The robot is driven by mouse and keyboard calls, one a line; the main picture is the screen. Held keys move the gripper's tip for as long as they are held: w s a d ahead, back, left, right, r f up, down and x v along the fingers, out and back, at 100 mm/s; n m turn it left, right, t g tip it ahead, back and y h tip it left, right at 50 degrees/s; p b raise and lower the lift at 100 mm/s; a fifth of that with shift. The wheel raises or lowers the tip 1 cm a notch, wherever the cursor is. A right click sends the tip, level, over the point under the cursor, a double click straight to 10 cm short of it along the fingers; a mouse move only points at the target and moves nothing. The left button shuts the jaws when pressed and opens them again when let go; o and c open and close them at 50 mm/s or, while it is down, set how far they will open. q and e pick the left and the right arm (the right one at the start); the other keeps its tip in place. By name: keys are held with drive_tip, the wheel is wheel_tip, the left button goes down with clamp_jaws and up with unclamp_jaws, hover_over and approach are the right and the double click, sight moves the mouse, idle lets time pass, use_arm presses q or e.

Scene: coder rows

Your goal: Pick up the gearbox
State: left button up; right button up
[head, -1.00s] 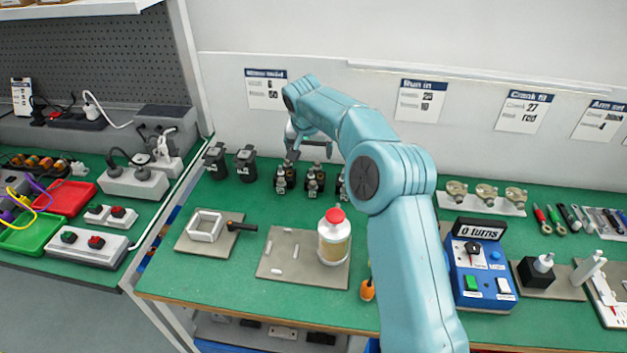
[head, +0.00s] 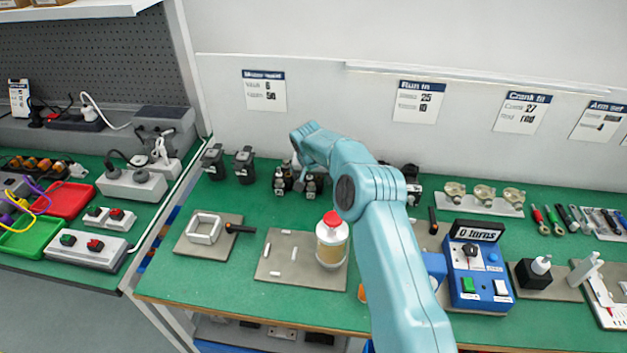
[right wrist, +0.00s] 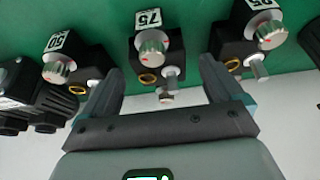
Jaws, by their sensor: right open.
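Small black gearboxes with silver knobs, gold rings and white number labels stand in a row at the back of the green bench. In the head view, one (head: 281,181) is left of my right gripper (head: 298,181), and another (head: 314,186) is to its right. In the right wrist view, my open right gripper (right wrist: 160,80) has a finger either side of the gearbox labelled 75 (right wrist: 150,45), not closed on it. One gearbox (right wrist: 68,62) is to its left and another (right wrist: 252,35) to its right. My arm hides much of the gripper in the head view. My left gripper is out of view.
Two black motor-like units (head: 228,163) stand left of the row. A red-capped bottle (head: 332,240) stands on a grey plate (head: 290,277) in front. A blue control box (head: 480,268) is at the right. Open green bench lies between the row and plates.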

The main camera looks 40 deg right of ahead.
sight(313, 179)
drive_tip(key=x, duration=0.2)
drive_tip(key=shift+w+d+f, duration=0.1)
drive_tip(key=shift+d+f, duration=0.05)
drive_tip(key=shift+f, duration=0.2)
drive_tip(key=c, duration=1.1)
drive_tip(key=shift+r, duration=0.1)
